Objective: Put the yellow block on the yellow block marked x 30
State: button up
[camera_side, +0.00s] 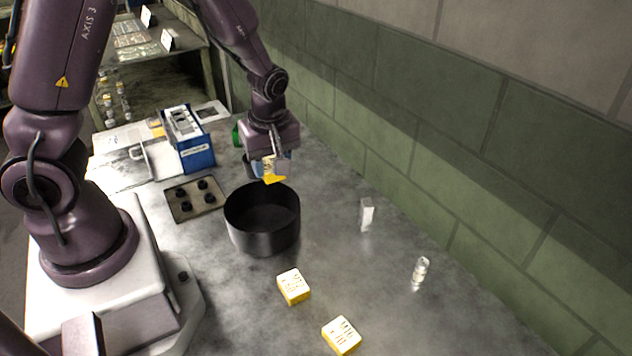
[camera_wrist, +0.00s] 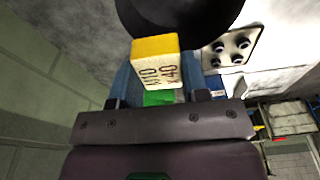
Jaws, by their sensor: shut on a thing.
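My gripper (camera_side: 269,165) is shut on a yellow block (camera_side: 274,179) with a white face. In the wrist view the held block (camera_wrist: 157,62) reads M10 x 40 and sits between the blue fingers. In the side view it hangs above the far rim of the black pot. Two more yellow blocks with white marked tops lie apart on the table in front of the pot, a nearer one (camera_side: 341,336) and a farther one (camera_side: 293,287). Their print is too small to read surely, so I cannot tell which is x 30.
The open black pot (camera_side: 262,232) stands mid-table. A plate with several dark knobs (camera_side: 195,200) lies left of it, and a blue box (camera_side: 190,140) stands behind. A small pale upright piece (camera_side: 366,214) and a clear cylinder (camera_side: 420,272) stand right, near the wall.

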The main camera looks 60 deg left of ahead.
jog(key=shift+s+d+r, duration=0.1)
jog(key=shift+s+d, duration=0.05)
jog(key=shift+s, duration=0.1)
jog(key=w+d+m+t, duration=0.1)
jog(key=w+d+m, duration=0.2)
jog(key=d+m, duration=1.35)
jog(key=s+d+r+m+h, duration=0.1)
jog(key=s+d+m, duration=0.15)
jog(key=d, duration=0.65)
jog(key=s+d+r+m+h, duration=0.15)
jog(key=d+m, duration=0.25)
jog(key=d, duration=0.5)
jog(key=s+d+m+h, duration=0.1)
jog(key=s+d+m, duration=0.15)
jog(key=d, duration=0.65)
jog(key=shift+m+y, duration=0.25)
jog(key=shift+m, duration=0.1)
jog(key=w+d+f, duration=0.5)
jog(key=d, duration=0.1)
jog(key=w+d+f, duration=0.3)
jog(key=d, duration=0.1)
jog(key=shift+w+d+f, duration=0.1)
jog(key=shift+w+f, duration=0.2)
jog(key=shift+f, duration=0.05)
jog(key=shift+w+d+f, duration=0.15)
jog(key=shift+d+f, duration=0.05)
jog(key=shift+f, duration=0.2)
jog(key=shift+w+d+f, duration=0.1)
jog(key=shift+f, duration=1.5)
